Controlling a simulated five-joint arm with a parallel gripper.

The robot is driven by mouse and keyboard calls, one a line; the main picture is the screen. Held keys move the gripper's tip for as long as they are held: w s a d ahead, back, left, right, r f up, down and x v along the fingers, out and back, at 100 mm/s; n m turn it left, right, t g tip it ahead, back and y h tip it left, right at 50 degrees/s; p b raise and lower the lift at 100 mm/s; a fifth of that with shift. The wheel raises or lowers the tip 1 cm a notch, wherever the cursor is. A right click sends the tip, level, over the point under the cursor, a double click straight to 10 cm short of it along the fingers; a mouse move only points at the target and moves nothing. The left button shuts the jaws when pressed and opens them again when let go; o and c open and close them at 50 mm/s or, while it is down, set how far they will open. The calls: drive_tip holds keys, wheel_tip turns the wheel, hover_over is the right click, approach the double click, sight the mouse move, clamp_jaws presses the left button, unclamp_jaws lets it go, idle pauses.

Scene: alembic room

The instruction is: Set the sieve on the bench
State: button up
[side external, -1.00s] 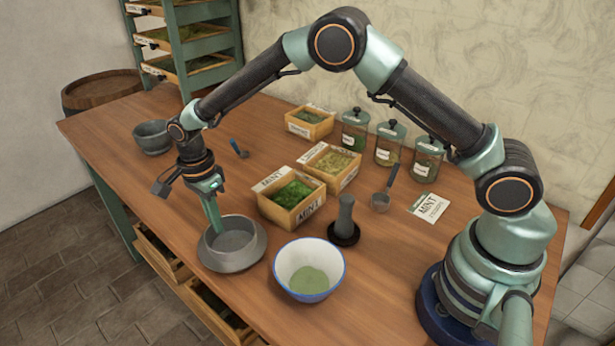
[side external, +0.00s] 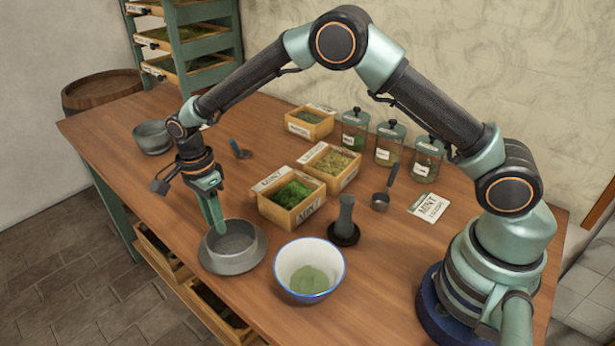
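The sieve, which I take to be the grey round vessel with a wide lower rim (side external: 235,264), is upright at the front edge of the bench (side external: 110,140), left of the white bowl. My gripper (side external: 218,228) points down at the sieve's back-left rim. Its fingertips overlap the rim in the picture. The fingers look like one narrow shape from this side, so their gap is hidden. I cannot tell whether they grip the rim. The sieve's underside is hidden, so full contact with the bench is unclear.
A white bowl of green powder (side external: 310,295) stands right of the sieve, with a pestle on a dark base (side external: 345,222) behind. Herb boxes (side external: 291,203), jars (side external: 390,143) and a scoop (side external: 381,200) lie farther back. A stone bowl (side external: 152,137) stands back left. The bench's left front is clear.

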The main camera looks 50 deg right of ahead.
drive_tip(key=s+d+r+n+t, duration=0.1)
drive_tip(key=d+r+n, duration=0.15)
drive_tip(key=r, duration=0.65)
drive_tip(key=s+d+r+n+t, duration=0.1)
drive_tip(key=d+r+n, duration=0.15)
drive_tip(key=r, duration=0.65)
drive_tip(key=s+d+r+n+t, duration=0.1)
drive_tip(key=s+d+n+t, duration=0.1)
drive_tip(key=s+d+n, duration=0.4)
drive_tip(key=s+d+r+n+t, duration=0.2)
drive_tip(key=s+d+n, duration=0.4)
drive_tip(key=s, duration=0.5)
drive_tip(key=shift+r+n, duration=0.2)
drive_tip(key=shift+n, duration=0.3)
